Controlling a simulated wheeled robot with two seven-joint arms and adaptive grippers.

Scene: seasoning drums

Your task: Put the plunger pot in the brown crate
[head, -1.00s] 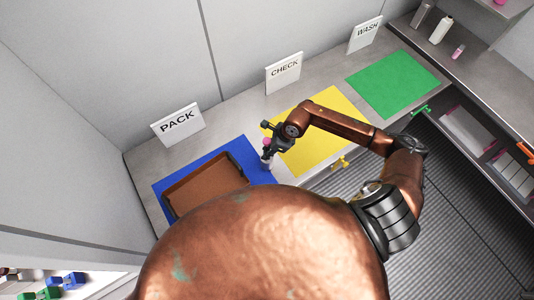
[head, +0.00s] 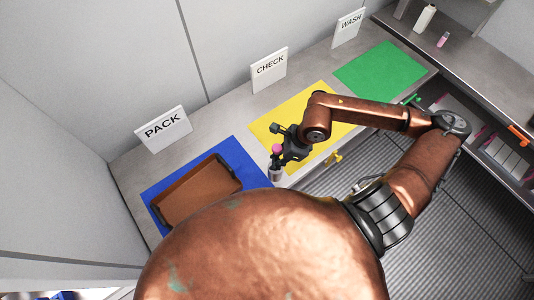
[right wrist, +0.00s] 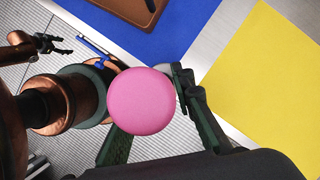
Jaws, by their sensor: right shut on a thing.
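The plunger pot (head: 277,149) has a round pink top and a grey lower body. My right gripper (head: 280,160) is shut on it and holds it upright near the counter's front edge, right of the blue mat. In the right wrist view the pink top (right wrist: 141,100) sits between the fingers and hides the pot's body. The brown crate (head: 207,164) lies on the blue mat, left of the pot and apart from it. The crate's corner (right wrist: 138,10) shows at the top of the right wrist view. A small dark gripper, my left (right wrist: 62,44), shows there too; its jaw state is unclear.
The blue mat (head: 236,150) is by the PACK sign (head: 163,129). A yellow mat (head: 268,130) and a green mat (head: 380,70) lie to the right. Bottles (head: 425,18) stand on the far right counter. An open drawer (head: 465,120) is below it.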

